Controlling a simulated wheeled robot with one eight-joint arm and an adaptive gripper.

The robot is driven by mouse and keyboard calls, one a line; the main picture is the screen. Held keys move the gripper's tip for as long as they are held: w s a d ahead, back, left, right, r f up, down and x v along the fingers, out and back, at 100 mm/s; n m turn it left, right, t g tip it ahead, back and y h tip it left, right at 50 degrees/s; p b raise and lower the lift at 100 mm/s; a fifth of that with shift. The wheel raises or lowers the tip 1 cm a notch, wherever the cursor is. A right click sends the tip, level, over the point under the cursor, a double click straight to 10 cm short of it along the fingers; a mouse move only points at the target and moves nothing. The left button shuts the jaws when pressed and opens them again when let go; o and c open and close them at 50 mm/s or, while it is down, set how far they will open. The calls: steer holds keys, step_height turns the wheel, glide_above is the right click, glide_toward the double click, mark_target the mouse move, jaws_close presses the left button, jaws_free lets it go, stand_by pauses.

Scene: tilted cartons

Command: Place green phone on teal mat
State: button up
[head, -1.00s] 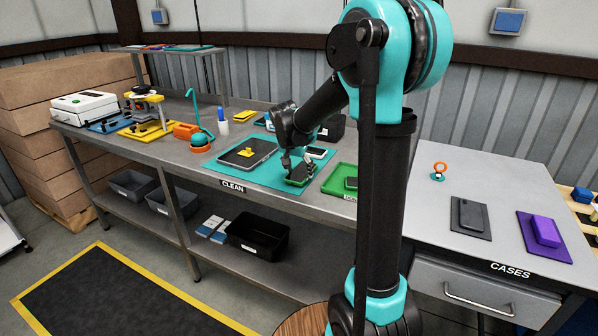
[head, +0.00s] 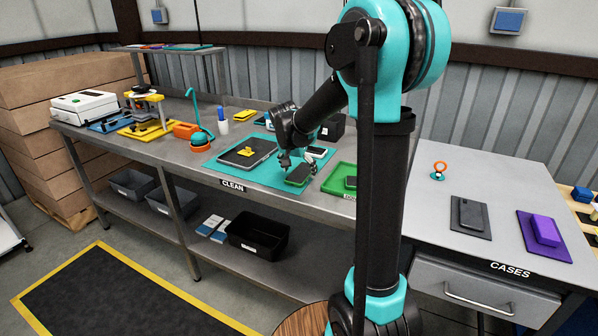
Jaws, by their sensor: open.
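My gripper (head: 291,163) is open just above and behind the phone's upper left end. It looks clear of the phone, though the gap is small in this view. The fingertips are small and partly merge with the dark things behind them.
A dark tray (head: 236,158) with a yellow item lies left on the mat. Another phone (head: 317,151) lies behind the green one.

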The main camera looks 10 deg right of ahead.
steer(key=v, duration=1.2)
